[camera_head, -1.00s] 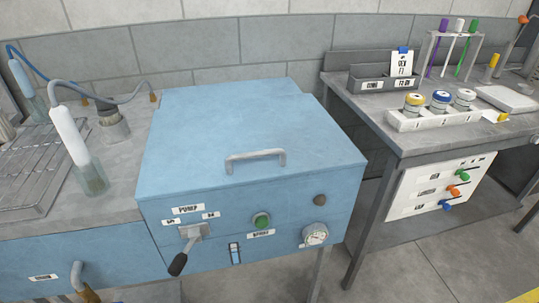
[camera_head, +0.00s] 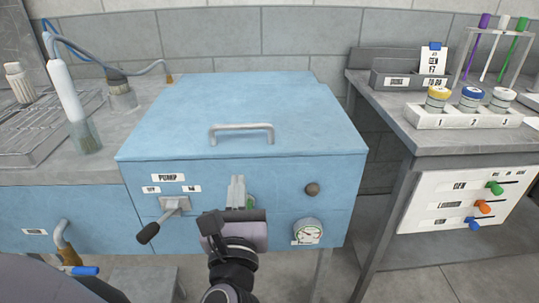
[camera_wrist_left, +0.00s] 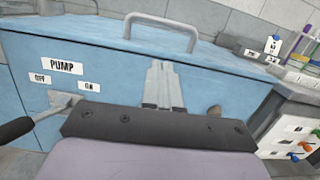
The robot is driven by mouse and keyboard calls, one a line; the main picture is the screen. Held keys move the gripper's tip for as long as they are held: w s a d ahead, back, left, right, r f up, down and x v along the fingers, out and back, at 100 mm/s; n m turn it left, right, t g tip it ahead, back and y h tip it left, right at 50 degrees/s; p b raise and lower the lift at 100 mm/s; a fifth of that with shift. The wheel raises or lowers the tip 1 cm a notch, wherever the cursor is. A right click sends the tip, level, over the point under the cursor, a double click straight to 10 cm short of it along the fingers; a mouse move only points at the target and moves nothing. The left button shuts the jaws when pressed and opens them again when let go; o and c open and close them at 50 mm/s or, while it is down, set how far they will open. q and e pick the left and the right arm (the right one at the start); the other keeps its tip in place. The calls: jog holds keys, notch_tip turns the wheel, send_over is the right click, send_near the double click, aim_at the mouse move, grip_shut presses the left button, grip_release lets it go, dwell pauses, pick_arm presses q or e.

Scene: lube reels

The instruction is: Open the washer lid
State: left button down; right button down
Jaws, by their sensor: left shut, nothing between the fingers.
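The blue washer has a flat lid (camera_head: 240,105), which lies closed on its body. A grey bar handle (camera_head: 241,128) stands at the lid's front edge; it also shows in the left wrist view (camera_wrist_left: 162,22). My left gripper (camera_head: 238,185) is in front of the washer's front panel, below the handle and apart from it. Its fingers are together and empty, pointing up and forward. They also show in the left wrist view (camera_wrist_left: 161,75). The gripper covers part of the panel, including most of the green button. My right gripper is not seen.
The pump lever (camera_head: 165,217), a dark knob (camera_head: 312,189) and a gauge (camera_head: 307,232) sit on the front panel. A wash bottle (camera_head: 75,110) stands on the left counter. A table with a rack of numbered jars (camera_head: 470,118) is at the right.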

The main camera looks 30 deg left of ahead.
aim_at(241, 153)
pick_arm(q)
jog(key=shift+y, duration=0.3)
jog(key=x, duration=0.6)
jog(key=r+x, duration=0.1)
jog(key=x, duration=0.3)
jog(key=shift+p, duration=0.35)
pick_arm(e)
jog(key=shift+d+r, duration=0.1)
pick_arm(q)
jog(key=shift+d+r, duration=0.1)
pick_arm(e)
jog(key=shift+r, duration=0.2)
